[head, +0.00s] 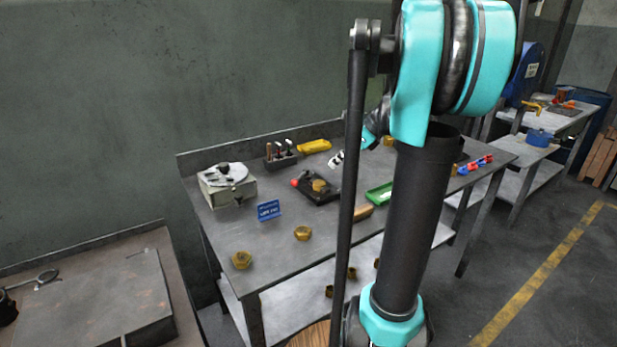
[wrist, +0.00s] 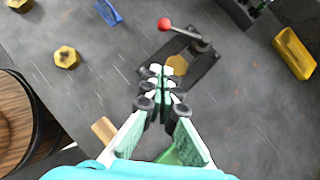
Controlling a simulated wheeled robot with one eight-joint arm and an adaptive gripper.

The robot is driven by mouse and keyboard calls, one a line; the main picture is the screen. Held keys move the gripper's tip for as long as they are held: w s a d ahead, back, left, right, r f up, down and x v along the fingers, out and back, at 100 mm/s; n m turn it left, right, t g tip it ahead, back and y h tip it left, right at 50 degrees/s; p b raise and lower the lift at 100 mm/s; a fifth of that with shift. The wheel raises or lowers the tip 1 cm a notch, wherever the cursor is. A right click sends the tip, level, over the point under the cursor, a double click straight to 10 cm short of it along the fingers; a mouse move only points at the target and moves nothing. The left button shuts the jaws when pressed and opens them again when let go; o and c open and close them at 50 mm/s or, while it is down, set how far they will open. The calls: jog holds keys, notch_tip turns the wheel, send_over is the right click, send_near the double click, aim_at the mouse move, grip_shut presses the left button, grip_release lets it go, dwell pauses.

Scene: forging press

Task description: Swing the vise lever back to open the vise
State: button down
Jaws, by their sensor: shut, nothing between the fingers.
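The vise (head: 322,197) is a dark block on the workbench with a brass hex piece (head: 319,185) in it. Its lever ends in a red knob (head: 294,183). In the wrist view the vise (wrist: 207,70) lies just beyond my fingertips, and the lever (wrist: 190,34) runs from the red knob (wrist: 164,24) at upper left to a grey pivot on the right. My gripper (wrist: 161,72) is shut and empty, its fingertips appearing in front of the vise's left edge and apart from the knob.
Around the vise on the workbench are a green tray (head: 379,194), a yellow tray (head: 314,146), a dark tool holder (head: 280,160), a blue sign (head: 269,210) and a white-topped box device (head: 228,183). Loose brass nuts (head: 302,233) lie near the front edge. Bare bench lies between them.

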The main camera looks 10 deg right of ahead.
jog(key=x, duration=0.9)
jog(key=shift+a+f, duration=0.1)
jog(key=shift+f, duration=0.1)
jog(key=shift+w+a+f, duration=0.2)
jog(key=shift+w+a, duration=0.1)
jog(key=shift+a, duration=0.25)
jog(key=shift+w+a+f, duration=0.2)
jog(key=shift+w+a, duration=0.1)
jog(key=shift+a, duration=0.2)
jog(key=shift+w+a+f, duration=0.2)
jog(key=shift+w+a, duration=0.3)
jog(key=shift+a, duration=0.25)
jog(key=shift+a, duration=0.1)
jog(key=shift+a+m, duration=0.25)
jog(key=shift+m, duration=0.05)
